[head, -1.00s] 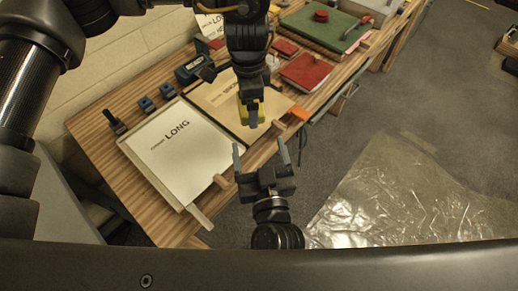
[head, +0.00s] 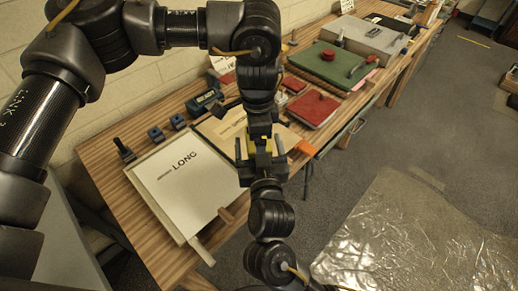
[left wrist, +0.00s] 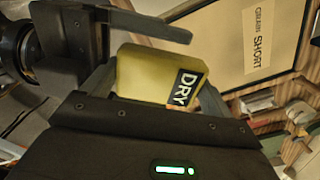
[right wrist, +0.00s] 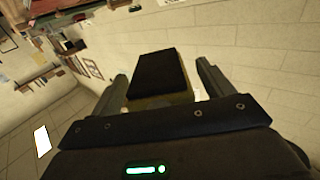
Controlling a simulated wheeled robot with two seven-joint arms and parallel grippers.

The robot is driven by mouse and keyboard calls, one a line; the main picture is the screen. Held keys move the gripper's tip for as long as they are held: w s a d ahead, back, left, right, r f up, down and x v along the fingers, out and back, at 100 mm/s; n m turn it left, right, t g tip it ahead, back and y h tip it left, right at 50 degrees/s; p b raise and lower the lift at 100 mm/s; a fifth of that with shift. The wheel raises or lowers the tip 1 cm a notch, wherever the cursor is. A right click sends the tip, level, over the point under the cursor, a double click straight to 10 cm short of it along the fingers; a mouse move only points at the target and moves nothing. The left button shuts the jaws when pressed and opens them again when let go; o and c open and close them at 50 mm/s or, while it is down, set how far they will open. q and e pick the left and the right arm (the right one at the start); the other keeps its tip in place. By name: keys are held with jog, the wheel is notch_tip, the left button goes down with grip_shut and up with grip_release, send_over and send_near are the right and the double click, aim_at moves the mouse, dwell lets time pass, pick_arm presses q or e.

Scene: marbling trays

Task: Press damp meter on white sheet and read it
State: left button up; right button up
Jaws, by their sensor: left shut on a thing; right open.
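A yellow damp meter (left wrist: 155,76) labelled DRY is held between the fingers of my left gripper (left wrist: 152,88). In the head view, a bit of its yellow (head: 240,148) shows beside the left gripper (head: 258,140). In the right wrist view, its black face and yellow side (right wrist: 158,80) lie between the spread fingers of my right gripper (right wrist: 163,88), which is open around it. I cannot tell whether those fingers touch it. The right gripper also shows in the head view (head: 262,160). The white sheet (head: 180,190) marked LONG lies in a shallow tray, left of both grippers.
A tan SHORT sheet (left wrist: 262,35) lies in a neighbouring tray, partly behind the grippers. A red pad (head: 313,108) and a green board (head: 330,64) lie farther right. Clear plastic (head: 400,235) covers some floor.

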jog(key=c, duration=1)
pick_arm(q)
jog(key=o, duration=0.7)
pick_arm(e)
jog(key=shift+c, duration=0.5)
pick_arm(q)
jog(key=shift+r, duration=0.1)
